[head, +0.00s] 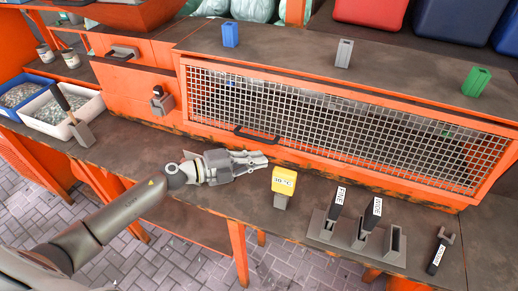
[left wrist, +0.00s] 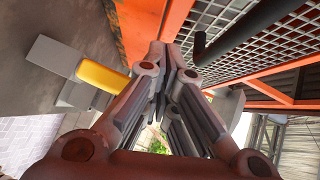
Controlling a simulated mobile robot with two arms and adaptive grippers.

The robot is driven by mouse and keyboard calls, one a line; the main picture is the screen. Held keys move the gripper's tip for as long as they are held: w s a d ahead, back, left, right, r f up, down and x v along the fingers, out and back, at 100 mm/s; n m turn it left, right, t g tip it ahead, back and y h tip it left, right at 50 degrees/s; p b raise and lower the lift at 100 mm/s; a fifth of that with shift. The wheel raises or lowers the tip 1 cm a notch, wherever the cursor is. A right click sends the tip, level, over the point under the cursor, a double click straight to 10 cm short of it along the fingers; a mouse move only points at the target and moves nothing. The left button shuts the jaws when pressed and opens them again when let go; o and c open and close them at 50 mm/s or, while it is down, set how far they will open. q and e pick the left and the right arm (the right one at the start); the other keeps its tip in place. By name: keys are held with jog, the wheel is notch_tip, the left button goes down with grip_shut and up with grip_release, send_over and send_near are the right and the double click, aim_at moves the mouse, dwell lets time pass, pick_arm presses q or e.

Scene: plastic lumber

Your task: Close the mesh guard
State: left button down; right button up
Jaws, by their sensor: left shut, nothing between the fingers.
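The mesh guard (head: 350,124) is a grey wire grid in an orange frame, spanning the front of the machine in the head view. It hangs across the opening; I cannot tell whether it sits fully flush. Its dark bar handle (head: 257,134) is at the lower left of the mesh. My left gripper (head: 265,160) is shut and empty, just below and in front of the handle, over the bench. In the left wrist view my fingers (left wrist: 170,62) are together, with the mesh (left wrist: 240,38) and dark handle (left wrist: 245,28) to their right. My right gripper is not in view.
A yellow-topped block (head: 284,181) stands on the bench right of my left gripper. A grey holder (head: 352,238) with dark-handled tools and a loose tool (head: 439,251) are farther right. Blue, grey and green blocks stand on the top shelf. Bins (head: 62,112) are at left.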

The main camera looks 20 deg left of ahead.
pick_arm(q)
jog(key=w, duration=0.1)
jog(key=w+f, duration=0.1)
jog(key=w, duration=0.1)
jog(key=shift+w+a, duration=0.15)
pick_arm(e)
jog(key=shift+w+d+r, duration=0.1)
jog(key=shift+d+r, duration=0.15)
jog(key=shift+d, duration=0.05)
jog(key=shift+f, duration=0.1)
pick_arm(q)
jog(key=w+f+m+t+h+b, duration=0.1)
jog(key=w+b, duration=0.5)
jog(key=b, duration=0.6)
jog(key=shift+f+m+t+h, duration=0.3)
jog(key=shift+f+m, duration=0.15)
jog(key=shift+m, duration=0.05)
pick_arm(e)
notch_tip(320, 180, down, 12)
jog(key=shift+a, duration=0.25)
pick_arm(q)
jog(key=shift+r, duration=0.1)
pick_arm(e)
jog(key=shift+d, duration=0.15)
